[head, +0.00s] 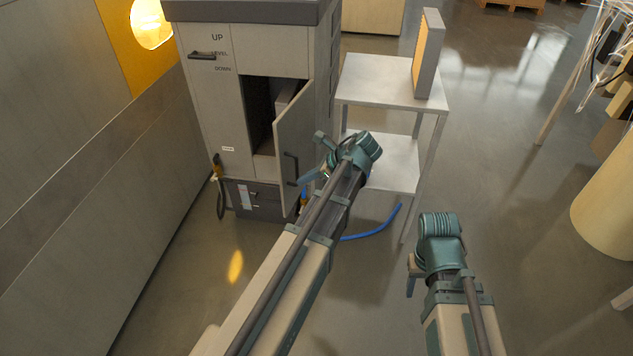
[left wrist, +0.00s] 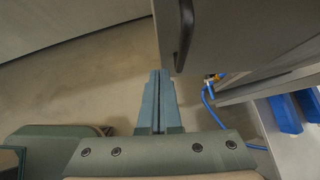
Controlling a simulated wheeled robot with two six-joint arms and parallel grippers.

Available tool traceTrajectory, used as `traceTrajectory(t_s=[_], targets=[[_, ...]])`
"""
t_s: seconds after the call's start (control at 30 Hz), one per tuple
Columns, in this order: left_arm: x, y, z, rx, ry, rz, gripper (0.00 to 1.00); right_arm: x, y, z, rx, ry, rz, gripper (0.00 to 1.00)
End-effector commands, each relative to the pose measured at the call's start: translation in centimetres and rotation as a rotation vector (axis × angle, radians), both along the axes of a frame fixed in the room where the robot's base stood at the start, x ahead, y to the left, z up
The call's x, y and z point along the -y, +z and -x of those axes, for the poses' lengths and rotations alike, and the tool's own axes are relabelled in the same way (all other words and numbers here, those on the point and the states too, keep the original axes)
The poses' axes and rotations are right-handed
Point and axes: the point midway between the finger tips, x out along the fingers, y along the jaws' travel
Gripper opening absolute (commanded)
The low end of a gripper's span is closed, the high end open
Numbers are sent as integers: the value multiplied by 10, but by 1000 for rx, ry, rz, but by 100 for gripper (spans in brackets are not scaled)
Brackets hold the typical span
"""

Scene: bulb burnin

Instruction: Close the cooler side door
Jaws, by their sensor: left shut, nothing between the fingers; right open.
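The cooler (head: 203,110) is a tall grey cabinet at the upper left of the head view. Its side door (head: 295,140) stands open, swung outward to the right, with the dark inside showing. The dark door handle (head: 291,168) is on the door's face; it also shows in the left wrist view (left wrist: 184,35). My left gripper (head: 306,178) is shut and empty, close to the door on its right side. In the left wrist view its fingertips (left wrist: 159,75) are together beside the door's lower edge, apart from the handle. My right gripper (head: 410,284) is open, over bare floor, partly hidden by its wrist.
A metal two-level table (head: 375,85) with an upright filter-like panel (head: 428,55) stands right of the door. A blue hose (head: 375,230) lies on the floor below. A low wall (head: 90,180) runs along the left. The floor before the cooler is clear.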

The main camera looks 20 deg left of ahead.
Motion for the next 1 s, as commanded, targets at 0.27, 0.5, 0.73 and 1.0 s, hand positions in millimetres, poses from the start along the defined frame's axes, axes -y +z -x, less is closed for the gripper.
traceTrajectory(t_s=[0.27,0.5,0.73,1.0], targets=[[-36,-5,2,-1,2,0,0,0,-5,0,0,0,1,50],[-46,-5,2,0,0,0,0,0,-5,0,0,0,1,50],[-46,-5,2,0,0,0,0,0,-5,0,0,0,1,50],[-54,-5,5,0,-30,0,0,0,-5,0,0,0,1,50]])
